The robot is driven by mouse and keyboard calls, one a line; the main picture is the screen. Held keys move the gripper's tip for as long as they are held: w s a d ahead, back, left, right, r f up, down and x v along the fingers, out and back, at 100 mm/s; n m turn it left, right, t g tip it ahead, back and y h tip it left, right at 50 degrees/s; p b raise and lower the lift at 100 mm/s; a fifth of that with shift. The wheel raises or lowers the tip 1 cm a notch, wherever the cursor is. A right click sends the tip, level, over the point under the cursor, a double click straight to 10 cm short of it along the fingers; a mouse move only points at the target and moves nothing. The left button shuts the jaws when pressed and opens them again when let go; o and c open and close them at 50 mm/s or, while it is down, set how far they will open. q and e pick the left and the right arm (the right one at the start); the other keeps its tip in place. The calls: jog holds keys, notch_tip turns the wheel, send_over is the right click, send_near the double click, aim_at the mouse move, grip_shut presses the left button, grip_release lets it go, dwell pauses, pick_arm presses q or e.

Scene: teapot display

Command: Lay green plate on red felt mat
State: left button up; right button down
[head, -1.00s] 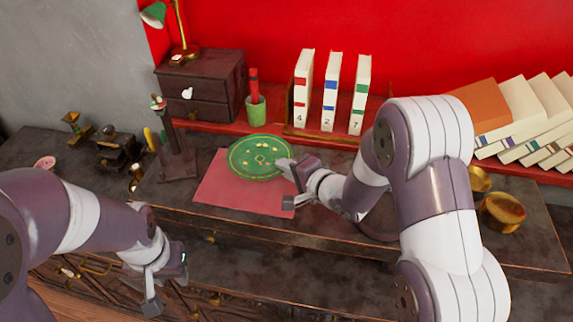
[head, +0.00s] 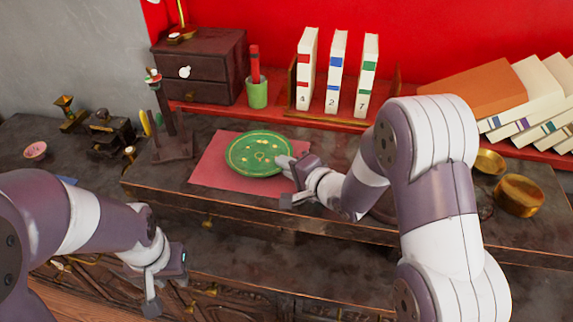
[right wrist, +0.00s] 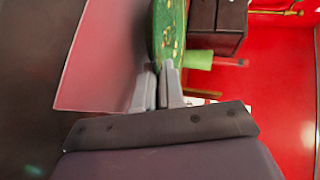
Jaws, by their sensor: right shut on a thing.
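The green plate (head: 260,153) with gold marks is held nearly level at its right rim by my right gripper (head: 284,164). In the head view it overlaps the back and middle of the red felt mat (head: 207,174), hiding part of it. In the right wrist view the plate (right wrist: 166,38) appears nearly edge-on, between the gripper's fingers (right wrist: 159,85), with the mat (right wrist: 105,55) to its left. A gap between plate and mat seems to show there. My left gripper (head: 172,282) hangs empty in front of the desk; its finger gap is unclear.
Behind the mat stand a dark drawer box (head: 200,65), a green cup (head: 257,92) and upright numbered books (head: 335,72). A dark stand (head: 172,140) is left of the mat. Brass bowls (head: 519,195) are at the right. The desk's front strip is clear.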

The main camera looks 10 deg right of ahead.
jog(key=shift+f, duration=0.3)
jog(key=shift+s+f+b, duration=0.15)
jog(key=shift+f+b, duration=0.1)
jog(key=shift+b, duration=0.1)
